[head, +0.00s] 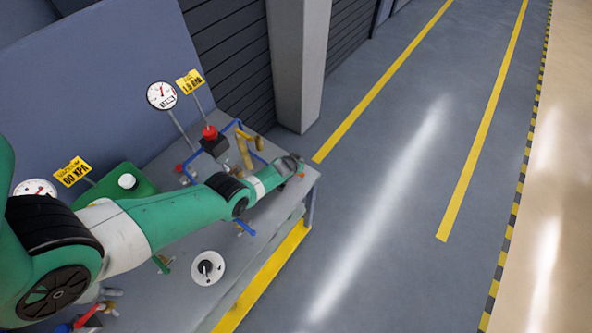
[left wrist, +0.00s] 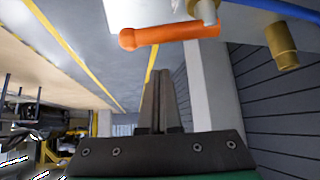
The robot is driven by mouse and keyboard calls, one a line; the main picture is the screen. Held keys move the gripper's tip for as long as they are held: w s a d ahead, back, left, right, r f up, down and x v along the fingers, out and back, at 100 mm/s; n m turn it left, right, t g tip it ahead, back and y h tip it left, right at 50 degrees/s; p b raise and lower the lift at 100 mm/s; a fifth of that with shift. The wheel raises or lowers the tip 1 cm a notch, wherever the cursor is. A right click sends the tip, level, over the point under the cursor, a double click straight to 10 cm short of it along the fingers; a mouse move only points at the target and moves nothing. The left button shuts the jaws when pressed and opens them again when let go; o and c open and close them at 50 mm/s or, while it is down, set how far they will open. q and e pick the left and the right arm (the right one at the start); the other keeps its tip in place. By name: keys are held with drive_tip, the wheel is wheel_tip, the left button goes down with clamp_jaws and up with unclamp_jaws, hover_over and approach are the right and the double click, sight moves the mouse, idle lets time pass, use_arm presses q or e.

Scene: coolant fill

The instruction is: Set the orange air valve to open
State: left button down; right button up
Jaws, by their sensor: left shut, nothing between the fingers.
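The orange air valve handle (left wrist: 165,35) is a long bar across the top of the left wrist view, its right end at a pale metal valve body (left wrist: 205,10). In the head view only a small orange bit (head: 301,175) shows beside my gripper; the rest is hidden behind my arm. My left gripper (head: 297,163) is at the right end of the bench. Its fingers (left wrist: 160,75) are shut and empty, with the tips just below the handle in the wrist view. I cannot tell whether they touch it. My right gripper is not in view.
The grey bench (head: 265,235) carries a brass fitting (head: 243,150), blue pipes, a red-topped part (head: 209,132), gauges (head: 161,95) and yellow signs (head: 72,171). A brass cylinder (left wrist: 281,45) is right of the handle in the wrist view. The floor right of the bench is clear.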

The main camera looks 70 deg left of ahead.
use_arm(q)
drive_tip(key=shift+w+a+f+b, duration=0.2)
drive_tip(key=shift+f+b, duration=0.2)
drive_tip(key=shift+f, duration=0.15)
drive_tip(key=shift+w+a+f+b, duration=0.2)
drive_tip(key=shift+f+b, duration=0.15)
drive_tip(key=shift+f, duration=0.15)
drive_tip(key=s+d+p, duration=0.1)
drive_tip(key=p, duration=0.1)
drive_tip(key=s+d+p, duration=0.1)
drive_tip(key=p, duration=0.1)
drive_tip(key=shift+s+d+r, duration=0.35)
drive_tip(key=shift+s+d+f, duration=0.1)
drive_tip(key=shift+s+f, duration=0.05)
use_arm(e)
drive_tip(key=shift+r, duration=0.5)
use_arm(q)
drive_tip(key=shift+s+d+p, duration=0.3)
drive_tip(key=shift+s+d, duration=0.15)
drive_tip(key=shift+s, duration=0.1)
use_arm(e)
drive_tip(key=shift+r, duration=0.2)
